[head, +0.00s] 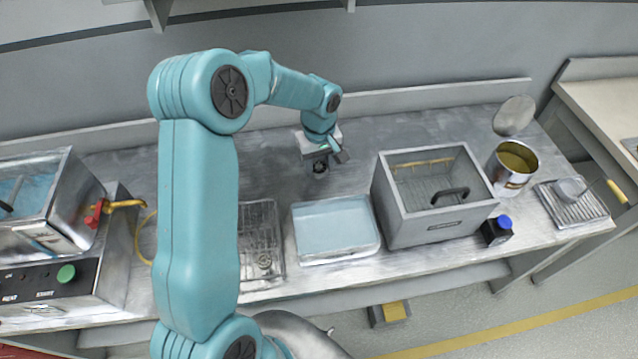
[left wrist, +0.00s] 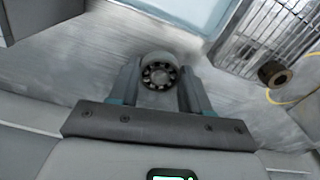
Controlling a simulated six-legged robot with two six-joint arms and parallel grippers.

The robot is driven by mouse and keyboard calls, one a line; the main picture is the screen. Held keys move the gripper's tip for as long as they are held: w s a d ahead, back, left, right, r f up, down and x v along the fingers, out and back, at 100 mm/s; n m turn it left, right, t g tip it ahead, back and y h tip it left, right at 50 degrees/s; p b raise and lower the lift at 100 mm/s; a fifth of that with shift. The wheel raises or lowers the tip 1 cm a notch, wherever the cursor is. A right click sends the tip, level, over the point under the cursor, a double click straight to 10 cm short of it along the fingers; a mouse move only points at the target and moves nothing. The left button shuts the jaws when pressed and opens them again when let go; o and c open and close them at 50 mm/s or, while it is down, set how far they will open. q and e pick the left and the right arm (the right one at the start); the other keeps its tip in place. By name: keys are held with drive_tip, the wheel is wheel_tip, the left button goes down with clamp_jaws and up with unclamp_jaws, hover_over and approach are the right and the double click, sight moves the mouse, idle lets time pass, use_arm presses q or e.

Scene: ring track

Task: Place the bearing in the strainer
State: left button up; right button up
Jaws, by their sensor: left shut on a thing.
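My left gripper (head: 325,160) is above the back of the steel bench, behind the blue tray. It is shut on a dark ring-shaped bearing (head: 320,168). In the left wrist view the bearing (left wrist: 159,74) sits between the two fingertips (left wrist: 160,84), its ring of balls facing the camera. What looks like the strainer (head: 571,188), a small grey bowl with a long yellow-ended handle, rests on a ribbed tray at the bench's right end, far right of the gripper. My right gripper is not in view.
A wire rack (head: 258,218) holds a small round part (head: 264,261). To its right are a shallow blue tray (head: 336,228), a grey tank (head: 436,225), a yellow-filled can (head: 513,166) and a small black bottle (head: 496,231). A steel bath (head: 40,215) stands left.

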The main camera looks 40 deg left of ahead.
sight(319, 167)
use_arm(q)
wheel_tip(319, 167, up, 5)
drive_tip(key=shift+r, duration=0.2)
drive_tip(key=shift+w+d+r, duration=0.1)
drive_tip(key=shift+d, duration=0.05)
drive_tip(key=d+f+m, duration=0.1)
drive_tip(key=d+m, duration=1.1)
drive_tip(key=d, duration=0.5)
drive_tip(key=shift+s+r, duration=0.2)
drive_tip(key=shift+r, duration=0.55)
drive_tip(key=shift+s+r, duration=0.2)
drive_tip(key=shift+r, duration=0.6)
drive_tip(key=shift+s+r, duration=0.2)
drive_tip(key=shift+r, duration=0.55)
